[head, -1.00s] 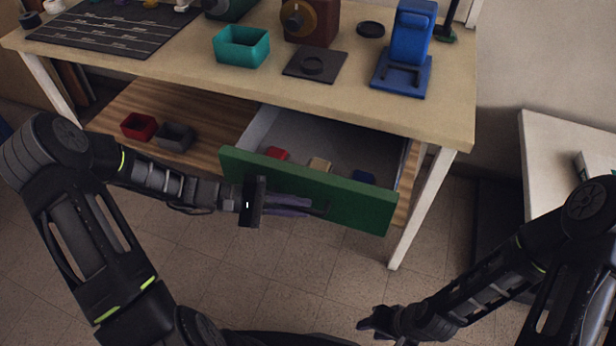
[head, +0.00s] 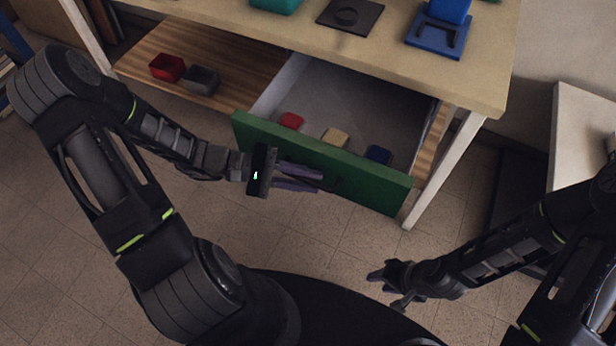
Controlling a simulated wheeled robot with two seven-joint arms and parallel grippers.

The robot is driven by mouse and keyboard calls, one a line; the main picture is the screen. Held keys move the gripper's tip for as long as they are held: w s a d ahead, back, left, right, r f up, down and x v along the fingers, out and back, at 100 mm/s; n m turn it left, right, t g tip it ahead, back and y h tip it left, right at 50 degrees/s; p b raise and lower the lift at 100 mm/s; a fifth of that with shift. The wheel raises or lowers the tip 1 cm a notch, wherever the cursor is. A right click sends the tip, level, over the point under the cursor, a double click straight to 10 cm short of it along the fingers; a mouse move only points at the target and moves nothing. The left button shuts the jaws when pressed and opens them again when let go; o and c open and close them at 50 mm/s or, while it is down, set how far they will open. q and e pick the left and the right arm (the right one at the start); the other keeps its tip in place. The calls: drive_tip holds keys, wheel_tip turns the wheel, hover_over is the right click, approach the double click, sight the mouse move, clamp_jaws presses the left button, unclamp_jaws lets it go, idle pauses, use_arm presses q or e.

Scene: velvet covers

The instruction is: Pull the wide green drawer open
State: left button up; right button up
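The green drawer (head: 375,188) stands well out from under the table, with its pale interior showing. A dark handle (head: 336,184) is on its front. My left gripper (head: 320,183) is at the drawer front, its purplish fingers pointing right. The fingers are spread, with a gap between them, one above and one below the handle's near part. Whether they touch the handle is hard to tell. My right gripper (head: 385,287) hangs low over the floor, away from the drawer, with its fingers apart and nothing visible between them.
A red block (head: 291,121), a tan block (head: 335,137) and a blue block (head: 378,155) lie in the drawer. A red bin (head: 167,67) and a grey bin (head: 202,79) sit on the wooden shelf (head: 240,65). The table leg (head: 445,170) is right of the drawer.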

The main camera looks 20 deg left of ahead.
use_arm(q)
drive_tip(key=shift+a, duration=0.1)
drive_tip(key=v, duration=0.7)
drive_tip(key=shift+s+a, duration=0.1)
drive_tip(key=shift+a, duration=0.2)
idle(0.4)
